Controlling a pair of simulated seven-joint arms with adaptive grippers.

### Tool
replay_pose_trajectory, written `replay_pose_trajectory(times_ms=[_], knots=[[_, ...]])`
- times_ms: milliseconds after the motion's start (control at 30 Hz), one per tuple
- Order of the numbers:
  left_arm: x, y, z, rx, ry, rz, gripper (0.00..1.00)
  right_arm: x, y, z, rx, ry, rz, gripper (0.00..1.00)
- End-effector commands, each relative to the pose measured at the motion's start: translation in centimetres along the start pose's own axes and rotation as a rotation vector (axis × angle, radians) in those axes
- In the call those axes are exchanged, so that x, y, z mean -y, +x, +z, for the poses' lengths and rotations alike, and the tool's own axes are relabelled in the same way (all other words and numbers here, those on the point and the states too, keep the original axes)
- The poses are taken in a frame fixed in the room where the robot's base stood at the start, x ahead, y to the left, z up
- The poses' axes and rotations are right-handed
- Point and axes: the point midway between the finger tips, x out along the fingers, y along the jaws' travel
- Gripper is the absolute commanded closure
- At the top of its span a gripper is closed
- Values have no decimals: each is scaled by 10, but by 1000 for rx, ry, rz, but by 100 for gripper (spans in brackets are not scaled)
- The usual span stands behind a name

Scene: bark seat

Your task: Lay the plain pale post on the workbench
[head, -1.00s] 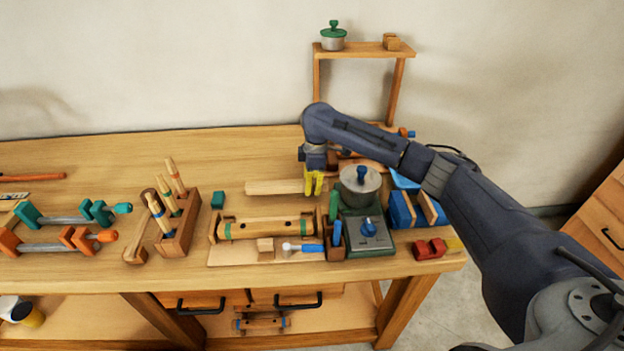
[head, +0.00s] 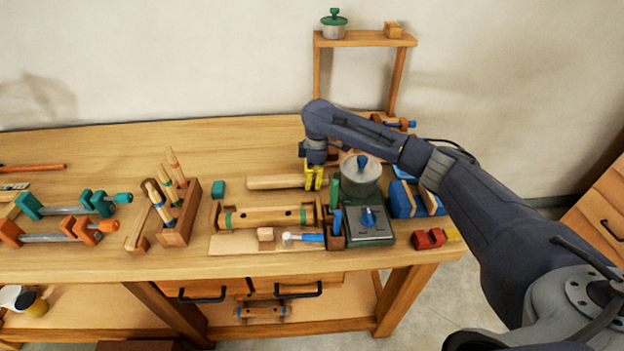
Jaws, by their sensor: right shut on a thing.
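The plain pale post (head: 275,182) lies level, left to right, at the middle of the workbench (head: 100,160), behind the long green-ringed wooden piece. My right gripper (head: 314,179) has yellow fingertips and points down, shut on the post's right end. The post is at or very close to the bench top; I cannot tell whether it touches. My left gripper is not in view.
A grey pot with a blue knob (head: 361,175) stands just right of my right gripper, on a stove-like box (head: 368,236). In front are the green-ringed piece (head: 266,217) and a tool rack (head: 180,222).

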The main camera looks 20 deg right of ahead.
Motion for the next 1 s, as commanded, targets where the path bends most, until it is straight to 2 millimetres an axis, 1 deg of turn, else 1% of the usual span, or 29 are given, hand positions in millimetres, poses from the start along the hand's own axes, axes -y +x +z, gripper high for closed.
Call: replay_pose_trajectory(times_ms=[567,1000], knots=[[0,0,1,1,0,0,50,0,0,0,-1,0,1,100],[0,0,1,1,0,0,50,0,7,1,-1,1,0,100]])
